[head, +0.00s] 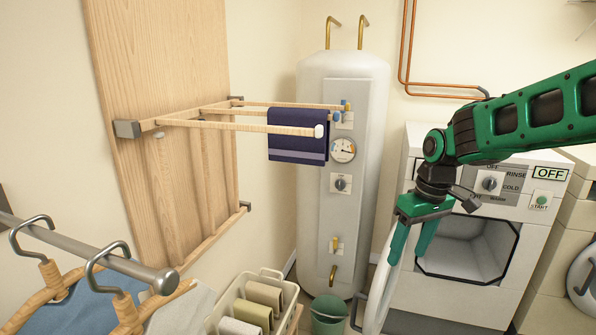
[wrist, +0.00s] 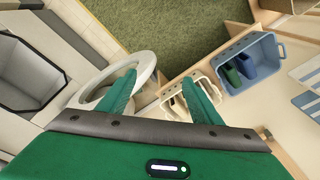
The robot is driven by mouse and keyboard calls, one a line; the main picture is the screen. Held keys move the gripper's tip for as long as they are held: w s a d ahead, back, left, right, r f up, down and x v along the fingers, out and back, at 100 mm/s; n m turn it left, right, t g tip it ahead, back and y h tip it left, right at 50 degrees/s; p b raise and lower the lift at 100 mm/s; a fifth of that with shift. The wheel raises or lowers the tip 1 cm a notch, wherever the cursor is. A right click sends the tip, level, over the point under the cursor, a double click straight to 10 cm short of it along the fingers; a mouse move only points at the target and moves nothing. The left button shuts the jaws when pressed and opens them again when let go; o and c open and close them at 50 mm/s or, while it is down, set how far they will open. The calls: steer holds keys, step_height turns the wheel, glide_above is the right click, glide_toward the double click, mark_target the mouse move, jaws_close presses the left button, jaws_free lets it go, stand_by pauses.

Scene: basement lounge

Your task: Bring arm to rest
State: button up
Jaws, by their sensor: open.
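My green arm (head: 530,115) reaches in from the right in the head view. My gripper (head: 408,245) points down in front of the white washing machine (head: 520,265). The wrist view shows its two green fingers (wrist: 160,95) spread apart with nothing between them. The washer's round door (head: 385,275) stands open beside the fingers; I cannot tell whether they touch it. The open door ring also shows in the wrist view (wrist: 146,62), partly behind the left finger.
A wooden wall rack (head: 205,122) juts out with a navy towel (head: 297,135) on it, before a white water heater (head: 365,190). A cream basket (head: 237,312) holds rolled towels near a green bucket (head: 327,314). A clothes rail (head: 90,255) with hangers is at lower left. A blue crate (wrist: 262,82) shows in the wrist view.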

steer(key=s+d+f+m, duration=0.1)
steer(key=s+d+m, duration=0.4)
steer(key=s, duration=0.9)
steer(key=s+d+f+m+g+h, duration=0.1)
steer(key=s+d+m, duration=0.5)
steer(key=s, duration=0.9)
steer(key=d, duration=0.3)
steer(key=shift+d+f, duration=0.15)
steer(key=shift+d, duration=0.05)
steer(key=shift+w+f, duration=0.25)
steer(key=shift+w, duration=0.45)
